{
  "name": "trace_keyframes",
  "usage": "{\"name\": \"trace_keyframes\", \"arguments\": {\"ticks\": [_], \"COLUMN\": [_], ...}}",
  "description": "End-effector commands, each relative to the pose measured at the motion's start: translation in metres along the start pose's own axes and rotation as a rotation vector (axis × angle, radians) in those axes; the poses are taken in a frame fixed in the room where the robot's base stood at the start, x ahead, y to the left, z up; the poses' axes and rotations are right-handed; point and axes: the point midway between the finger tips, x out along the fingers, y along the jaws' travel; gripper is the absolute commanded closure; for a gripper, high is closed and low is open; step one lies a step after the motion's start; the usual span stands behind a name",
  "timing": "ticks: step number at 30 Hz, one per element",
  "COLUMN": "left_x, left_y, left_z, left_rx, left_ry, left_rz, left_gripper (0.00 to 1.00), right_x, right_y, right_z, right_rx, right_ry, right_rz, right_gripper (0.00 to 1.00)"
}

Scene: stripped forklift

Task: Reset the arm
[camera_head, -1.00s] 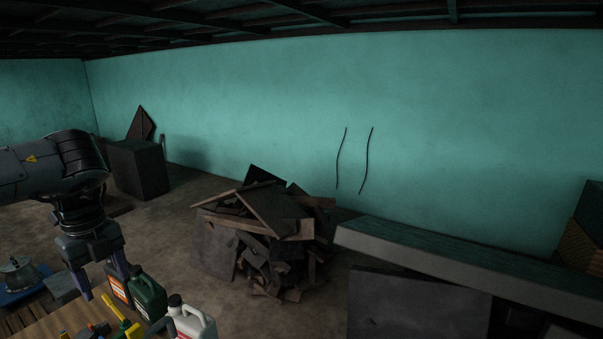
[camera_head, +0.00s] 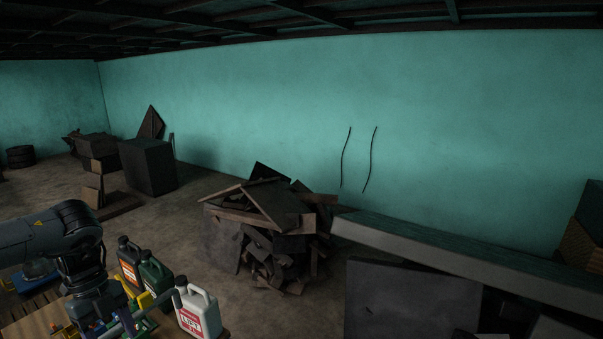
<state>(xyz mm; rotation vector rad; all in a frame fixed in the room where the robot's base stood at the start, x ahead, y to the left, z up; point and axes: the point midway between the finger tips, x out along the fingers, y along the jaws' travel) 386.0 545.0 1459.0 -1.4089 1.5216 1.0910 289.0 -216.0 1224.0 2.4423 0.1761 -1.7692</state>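My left arm comes in from the left edge, and its gripper (camera_head: 107,318) points down at the bottom left, low over a wooden workbench (camera_head: 32,325). Its fingertips are partly lost among small coloured items, so I cannot tell whether it is open, shut or holding something. A grey-blue bar (camera_head: 150,308) slants up from beside the gripper toward a white jug (camera_head: 199,312). My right gripper is not in view.
A dark jug with an orange label (camera_head: 130,262) and a green jug (camera_head: 155,278) stand just right of the arm. A scrap pile (camera_head: 265,235) lies on the floor beyond. A long beam (camera_head: 440,248) crosses the right side.

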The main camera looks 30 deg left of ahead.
Motion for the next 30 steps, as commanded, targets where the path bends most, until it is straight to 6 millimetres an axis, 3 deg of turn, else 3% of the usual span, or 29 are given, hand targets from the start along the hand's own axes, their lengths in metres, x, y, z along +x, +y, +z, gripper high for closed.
{"name": "trace_keyframes", "arguments": {"ticks": [1, 4, 8, 12, 14, 18, 21, 24, 30], "left_x": [0.027, 0.084, 0.168, 0.252, 0.285, 0.349, 0.383, 0.404, 0.408], "left_y": [0.007, 0.022, 0.042, 0.057, 0.062, 0.065, 0.060, 0.049, 0.015], "left_z": [0.002, 0.001, -0.013, -0.043, -0.062, -0.114, -0.157, -0.201, -0.271], "left_rx": [-0.006, -0.007, 0.008, 0.029, 0.035, 0.029, 0.001, -0.056, -0.283], "left_ry": [0.064, 0.193, 0.345, 0.471, 0.515, 0.597, 0.639, 0.663, 0.657], "left_rz": [0.011, 0.026, 0.018, -0.033, -0.068, -0.180, -0.282, -0.397, -0.636], "left_gripper": [0.37, 0.37, 0.37, 0.37, 0.37, 0.37, 0.37, 0.37, 0.37], "right_x": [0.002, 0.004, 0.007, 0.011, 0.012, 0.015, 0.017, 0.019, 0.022], "right_y": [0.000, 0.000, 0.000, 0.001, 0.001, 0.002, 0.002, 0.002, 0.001], "right_z": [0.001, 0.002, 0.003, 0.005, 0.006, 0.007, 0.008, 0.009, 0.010], "right_rx": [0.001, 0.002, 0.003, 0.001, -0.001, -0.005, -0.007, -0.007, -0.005], "right_ry": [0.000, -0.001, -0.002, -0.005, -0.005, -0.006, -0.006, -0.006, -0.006], "right_rz": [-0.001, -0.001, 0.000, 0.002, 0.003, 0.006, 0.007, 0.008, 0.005], "right_gripper": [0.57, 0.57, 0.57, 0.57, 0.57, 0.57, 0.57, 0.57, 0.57]}}
